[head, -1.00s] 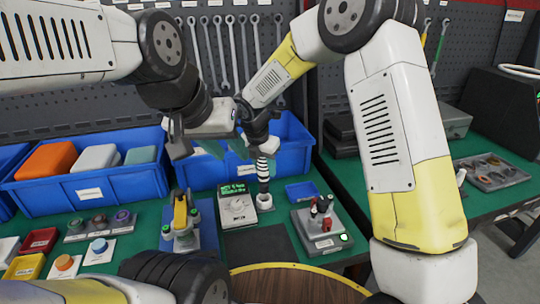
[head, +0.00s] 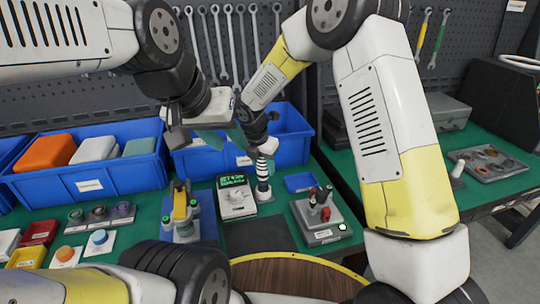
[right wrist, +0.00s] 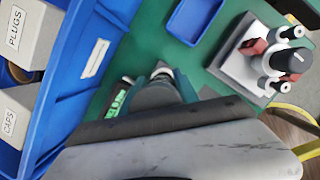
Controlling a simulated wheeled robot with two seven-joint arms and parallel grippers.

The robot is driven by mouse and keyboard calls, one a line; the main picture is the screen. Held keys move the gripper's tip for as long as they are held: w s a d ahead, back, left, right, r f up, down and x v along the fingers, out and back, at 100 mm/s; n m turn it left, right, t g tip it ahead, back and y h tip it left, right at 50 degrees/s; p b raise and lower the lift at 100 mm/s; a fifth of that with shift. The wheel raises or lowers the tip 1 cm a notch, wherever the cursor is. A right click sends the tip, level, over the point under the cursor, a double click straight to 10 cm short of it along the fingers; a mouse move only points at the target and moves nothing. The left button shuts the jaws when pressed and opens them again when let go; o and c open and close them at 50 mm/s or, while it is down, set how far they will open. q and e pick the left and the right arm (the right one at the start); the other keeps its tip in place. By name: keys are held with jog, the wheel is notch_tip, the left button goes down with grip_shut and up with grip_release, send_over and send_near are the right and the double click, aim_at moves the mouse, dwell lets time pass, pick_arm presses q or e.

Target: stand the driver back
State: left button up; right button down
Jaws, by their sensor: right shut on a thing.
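The driver (head: 264,172) has a black-and-white banded shaft and stands upright. Its lower end is at a small white round holder (head: 265,196) on the green bench; how deep it sits is hard to see. My right gripper (head: 265,152) is above the holder, shut around the driver's upper part. In the right wrist view the hand covers most of the driver, and a grey round part (right wrist: 158,92) shows at the fingers. My left gripper (head: 223,140) hangs in front of the blue bin, left of the driver, its teal fingers apart and apparently empty.
A white meter with a green display (head: 236,197) stands close left of the holder. A small blue tray (head: 300,183) and a grey block with red-and-black knobs (head: 318,218) are to the right. A large blue bin (head: 285,140) is behind. A dark mat (head: 255,236) lies in front.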

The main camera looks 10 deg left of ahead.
jog(key=shift+f, duration=0.2)
jog(key=shift+f, duration=0.3)
jog(key=shift+f, duration=0.8)
dwell(1.2)
jog(key=c, duration=0.8)
grip_release()
jog(key=shift+c, duration=0.2)
jog(key=shift+r, duration=4.45)
